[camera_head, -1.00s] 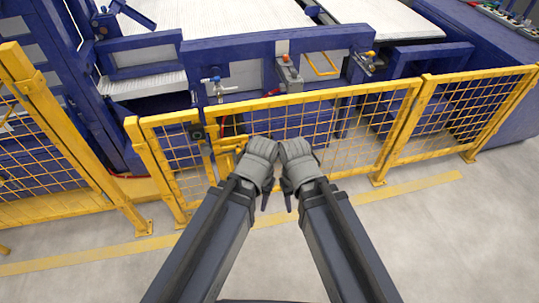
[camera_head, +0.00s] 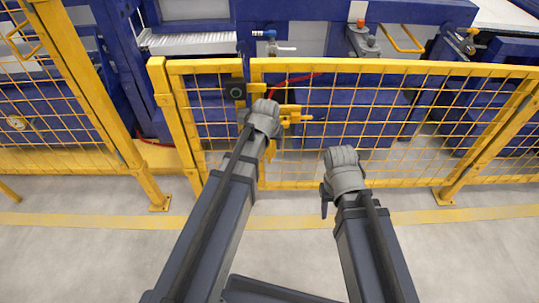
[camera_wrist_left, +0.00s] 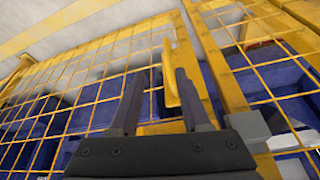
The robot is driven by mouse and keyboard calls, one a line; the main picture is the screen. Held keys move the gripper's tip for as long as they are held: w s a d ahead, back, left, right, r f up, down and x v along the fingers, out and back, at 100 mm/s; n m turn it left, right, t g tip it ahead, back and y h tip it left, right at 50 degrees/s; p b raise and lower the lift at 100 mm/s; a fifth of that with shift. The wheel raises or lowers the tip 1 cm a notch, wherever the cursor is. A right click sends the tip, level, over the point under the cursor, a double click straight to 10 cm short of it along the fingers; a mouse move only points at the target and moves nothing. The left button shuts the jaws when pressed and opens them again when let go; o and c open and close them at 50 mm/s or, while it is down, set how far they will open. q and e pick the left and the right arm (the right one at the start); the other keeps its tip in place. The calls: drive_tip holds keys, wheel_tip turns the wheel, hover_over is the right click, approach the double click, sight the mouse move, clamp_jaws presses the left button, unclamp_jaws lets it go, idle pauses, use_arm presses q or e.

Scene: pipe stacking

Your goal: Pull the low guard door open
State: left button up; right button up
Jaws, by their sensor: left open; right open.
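The low guard door (camera_head: 375,125) is a yellow-framed mesh panel in the head view, standing in line with the fence. Its yellow latch and handle (camera_head: 291,115) sit at its left edge, partly hidden by my left gripper (camera_head: 262,120). In the left wrist view, my left gripper (camera_wrist_left: 155,75) has its two dark fingers apart. A yellow handle bar (camera_wrist_left: 183,78) shows between them, close to the right finger; I cannot tell whether they touch. My right gripper (camera_head: 335,185) is open and empty, in front of the door mesh.
A narrow fixed mesh panel (camera_head: 208,110) stands left of the door, with a tall yellow fence (camera_head: 88,85) beyond it. Blue machinery (camera_head: 340,100) is behind the mesh. The grey floor (camera_head: 450,260) in front is clear, with a yellow line on it.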

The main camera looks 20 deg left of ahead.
sight(269, 147)
use_arm(q)
drive_tip(key=shift+w+a+f+b, duration=0.25)
drive_tip(key=shift+w+f, duration=0.1)
drive_tip(key=shift+f, duration=0.1)
drive_tip(key=shift+w+a+f+b, duration=0.1)
drive_tip(key=shift+w+a+f, duration=0.2)
drive_tip(key=shift+f, duration=0.1)
drive_tip(key=b+x, duration=0.5)
drive_tip(key=w+b+x, duration=0.1)
drive_tip(key=b+x, duration=0.1)
drive_tip(key=x, duration=0.1)
drive_tip(key=shift+a+r, duration=0.1)
drive_tip(key=shift+a, duration=0.25)
use_arm(e)
wheel_tip(269, 147, down, 9)
drive_tip(key=w, duration=0.1)
drive_tip(key=shift+a, duration=0.1)
use_arm(q)
clamp_jaws()
